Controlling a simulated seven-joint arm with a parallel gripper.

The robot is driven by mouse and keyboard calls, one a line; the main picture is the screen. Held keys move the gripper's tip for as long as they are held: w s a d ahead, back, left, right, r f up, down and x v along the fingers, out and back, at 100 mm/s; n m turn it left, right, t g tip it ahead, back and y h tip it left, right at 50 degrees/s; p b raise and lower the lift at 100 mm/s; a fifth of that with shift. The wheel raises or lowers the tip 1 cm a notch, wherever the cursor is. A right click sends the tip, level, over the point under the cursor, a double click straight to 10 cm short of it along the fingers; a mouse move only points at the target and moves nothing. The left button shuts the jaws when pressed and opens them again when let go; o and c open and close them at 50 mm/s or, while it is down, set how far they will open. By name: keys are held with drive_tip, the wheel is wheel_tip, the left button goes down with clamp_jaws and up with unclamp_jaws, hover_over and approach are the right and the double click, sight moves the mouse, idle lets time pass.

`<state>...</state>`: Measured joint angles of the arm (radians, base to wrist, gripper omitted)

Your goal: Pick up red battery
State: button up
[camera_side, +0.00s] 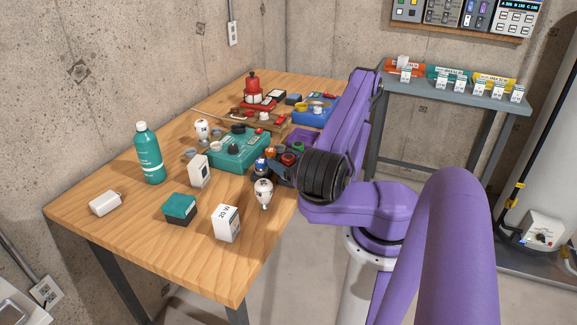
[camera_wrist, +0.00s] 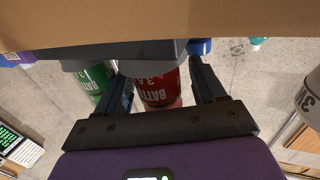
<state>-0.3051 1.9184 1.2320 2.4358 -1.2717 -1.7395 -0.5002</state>
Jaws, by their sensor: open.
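The red battery (camera_wrist: 160,90) shows in the wrist view, with white lettering on its side. It lies between the two open fingers of my gripper (camera_wrist: 160,72), with gaps visible at both sides. Its upper part in the picture is hidden behind a grey edge. In the side view, a red round top (camera_side: 288,159) sits beside the dark fingers of my gripper (camera_side: 281,171), near the table's right edge. My wrist hides part of that area. A green battery (camera_wrist: 95,80) stands close to the left finger in the wrist view.
A blue piece (camera_wrist: 200,46) is near the right finger. In the side view, a white bulb (camera_side: 264,193) stands close in front of my gripper. A teal box device (camera_side: 238,148) is to its left.

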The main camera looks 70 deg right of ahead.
drive_tip(key=shift+w+d, duration=0.1)
drive_tip(key=shift+w, duration=0.15)
drive_tip(key=c, duration=1.2)
drive_tip(key=shift+o, duration=0.2)
drive_tip(key=shift+r, duration=0.15)
